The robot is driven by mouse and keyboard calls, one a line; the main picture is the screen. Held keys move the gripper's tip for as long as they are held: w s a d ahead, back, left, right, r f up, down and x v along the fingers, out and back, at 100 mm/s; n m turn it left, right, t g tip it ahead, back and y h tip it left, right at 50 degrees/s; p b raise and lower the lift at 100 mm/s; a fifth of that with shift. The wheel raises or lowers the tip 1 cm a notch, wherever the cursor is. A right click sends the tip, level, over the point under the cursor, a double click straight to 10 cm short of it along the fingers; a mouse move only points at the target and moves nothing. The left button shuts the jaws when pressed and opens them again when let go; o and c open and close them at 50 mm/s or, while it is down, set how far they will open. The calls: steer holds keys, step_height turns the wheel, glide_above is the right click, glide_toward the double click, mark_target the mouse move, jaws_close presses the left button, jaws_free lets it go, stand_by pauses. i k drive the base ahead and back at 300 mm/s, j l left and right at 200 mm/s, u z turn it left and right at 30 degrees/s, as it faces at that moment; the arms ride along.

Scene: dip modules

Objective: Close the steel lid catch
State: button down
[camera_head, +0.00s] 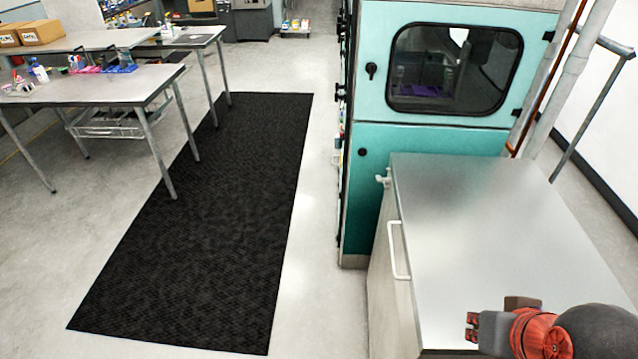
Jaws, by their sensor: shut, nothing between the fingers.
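A steel-topped cabinet (490,215) stands at the right, its flat top down flush as far as I can see. A small pale fitting (383,179) sticks out at the far left corner, just under the top's edge. It may be the lid catch, but it is too small to tell whether it is open or closed. My gripper (471,328) is at the lower right, over the near part of the steel top, pointing left. It is shut and empty, and well apart from the fitting.
A white bar handle (398,250) is on the cabinet's left face. A teal machine with a window (455,68) stands right behind the cabinet. A black floor mat (215,220) lies left of it, and work tables (90,85) stand further left. The steel top is bare.

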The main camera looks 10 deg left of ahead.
mark_target(380, 179)
steer(key=j+u, duration=0.1)
steer(key=u, duration=0.2)
steer(key=j, duration=0.45)
steer(key=i+j, duration=0.15)
steer(key=j, duration=0.25)
steer(key=i+j, duration=0.25)
steer(key=j, duration=0.15)
steer(key=i+j, duration=0.3)
steer(key=i+j+z, duration=0.1)
steer(key=i+j, duration=0.15)
steer(key=j, duration=0.25)
steer(key=i+l, duration=0.1)
steer(key=i, duration=0.25)
steer(key=i+l, duration=0.1)
steer(key=i, duration=0.25)
